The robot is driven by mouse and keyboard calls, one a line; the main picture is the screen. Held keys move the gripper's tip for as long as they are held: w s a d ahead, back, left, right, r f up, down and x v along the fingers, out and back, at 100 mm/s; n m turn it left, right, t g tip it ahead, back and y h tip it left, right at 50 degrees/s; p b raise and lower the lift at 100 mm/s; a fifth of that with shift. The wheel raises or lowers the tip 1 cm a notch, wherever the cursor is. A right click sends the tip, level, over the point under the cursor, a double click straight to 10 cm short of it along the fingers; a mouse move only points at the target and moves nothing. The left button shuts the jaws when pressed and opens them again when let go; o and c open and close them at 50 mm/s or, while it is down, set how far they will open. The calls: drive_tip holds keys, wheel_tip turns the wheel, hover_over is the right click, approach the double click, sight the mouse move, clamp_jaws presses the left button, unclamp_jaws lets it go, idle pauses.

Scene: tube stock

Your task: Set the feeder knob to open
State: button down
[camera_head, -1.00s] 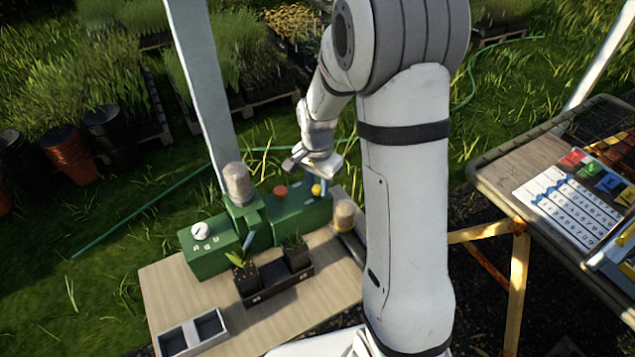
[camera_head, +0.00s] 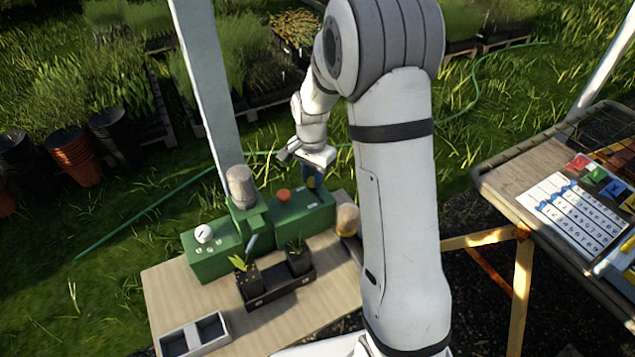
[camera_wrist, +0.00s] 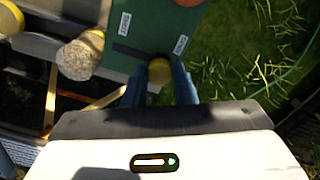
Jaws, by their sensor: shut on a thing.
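The green machine (camera_head: 255,225) stands along the back of the wooden bench. A round yellow knob (camera_wrist: 159,72) is on the right part of its top, between two white labels. My gripper (camera_wrist: 160,82) is shut on this yellow knob, with one blue finger on each side of it. In the head view my gripper (camera_head: 312,182) is over the right end of the machine and mostly hides the knob.
An orange button (camera_head: 283,195) and a white dial (camera_head: 203,233) are also on the machine. A clear hopper (camera_head: 240,185) stands between them. A black tray (camera_head: 278,288) with potted seedlings sits in front. A tan-topped jar (camera_head: 347,219) stands at the right.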

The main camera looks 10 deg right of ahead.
sight(312, 179)
drive_tip(key=shift+w+r, duration=0.1)
drive_tip(key=shift+w, duration=0.15)
drive_tip(key=c, duration=1.4)
unclamp_jaws()
drive_tip(key=shift+o, duration=1.2)
drive_tip(key=shift+r+b, duration=0.5)
drive_tip(key=shift+r, duration=3.35)
drive_tip(key=shift+s, duration=0.1)
drive_tip(key=s+r+n+t, duration=0.1)
drive_tip(key=s+r+n, duration=0.1)
drive_tip(key=s, duration=0.6)
drive_tip(key=s+d+r+n+t, duration=0.1)
drive_tip(key=s+r+n, duration=0.2)
drive_tip(key=s, duration=0.5)
drive_tip(key=s+r+n+t, duration=0.1)
drive_tip(key=s+r+n, duration=0.2)
drive_tip(key=s, duration=0.5)
drive_tip(key=shift+s+d+n, duration=0.4)
drive_tip(key=shift+n, duration=0.5)
